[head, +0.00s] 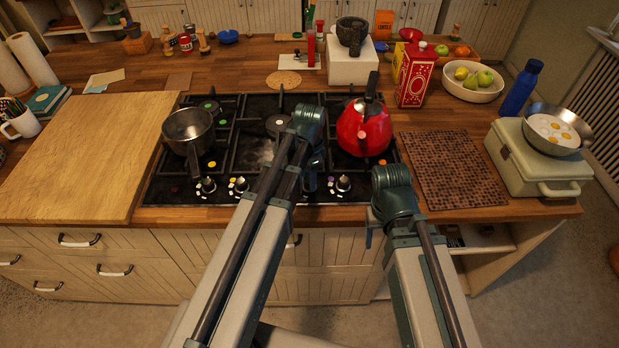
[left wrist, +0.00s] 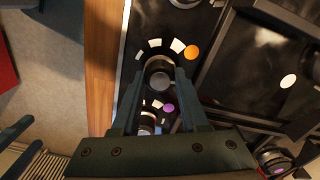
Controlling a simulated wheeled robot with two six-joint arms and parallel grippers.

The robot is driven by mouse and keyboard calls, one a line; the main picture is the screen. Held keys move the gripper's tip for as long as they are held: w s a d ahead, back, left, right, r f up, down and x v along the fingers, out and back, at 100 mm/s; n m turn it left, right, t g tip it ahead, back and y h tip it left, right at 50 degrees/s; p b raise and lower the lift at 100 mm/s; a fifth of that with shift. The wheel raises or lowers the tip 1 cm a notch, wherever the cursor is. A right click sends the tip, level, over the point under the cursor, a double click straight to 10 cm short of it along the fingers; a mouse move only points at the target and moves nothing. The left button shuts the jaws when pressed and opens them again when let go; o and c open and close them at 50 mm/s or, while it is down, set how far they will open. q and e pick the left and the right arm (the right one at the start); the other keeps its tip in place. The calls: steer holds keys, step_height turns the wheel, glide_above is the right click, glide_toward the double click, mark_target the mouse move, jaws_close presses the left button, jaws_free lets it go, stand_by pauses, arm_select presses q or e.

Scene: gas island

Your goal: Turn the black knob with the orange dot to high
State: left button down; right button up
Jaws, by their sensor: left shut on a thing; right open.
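The black knob (left wrist: 160,73) with the orange dot (left wrist: 192,52) beside it sits on the stove front in the left wrist view. White marks of growing size curve around it. My left gripper (left wrist: 160,84) is shut on this knob, one finger on each side. In the head view my left arm hides the knob, and the gripper (head: 309,182) is down at the stove's front edge. A neighbouring knob (left wrist: 147,121) has a purple dot. My right gripper (head: 371,232) is open and empty, in front of the counter edge, mostly hidden by its own wrist.
A steel saucepan (head: 187,130) stands on the left burners of the black stove (head: 230,150). A red kettle (head: 364,128) stands on the right burners. Other knobs (head: 205,187) line the front. A wooden board (head: 90,150) lies left, a brown mat (head: 450,170) right.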

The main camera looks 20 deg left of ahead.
arm_select(q)
steer(key=n, duration=1.2)
stand_by(0.6)
steer(key=shift+c, duration=2.1)
jaws_free()
step_height(320, 180, up, 14)
steer(key=p, duration=1.3)
steer(key=shift+p, duration=0.4)
